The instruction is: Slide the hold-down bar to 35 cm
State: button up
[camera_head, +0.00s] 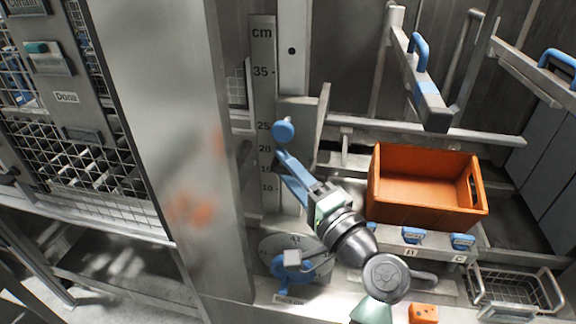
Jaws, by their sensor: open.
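The upright cm scale (262,95) stands left of centre, with marks from 10 at the bottom up to 35 near the top. A grey slide block (298,115) sits beside it with a round blue knob (283,131) at its front, at about the height of the 25 mark in this view. A long grey bar (470,135) runs right from near the block; it seems to be the hold-down bar, but the joint is not clear. My gripper (281,158) is open, its blue fingers just below the knob. I cannot tell whether they touch it.
An orange crate (425,205) stands right of my arm, below the bar. A blue-handled lever (425,90) hangs above the bar. A dial with a blue handle (285,262) lies below my gripper. A wide steel post (175,130) stands to the left.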

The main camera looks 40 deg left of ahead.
grip_shut()
jog(key=shift+r, duration=0.2)
dwell(1.1)
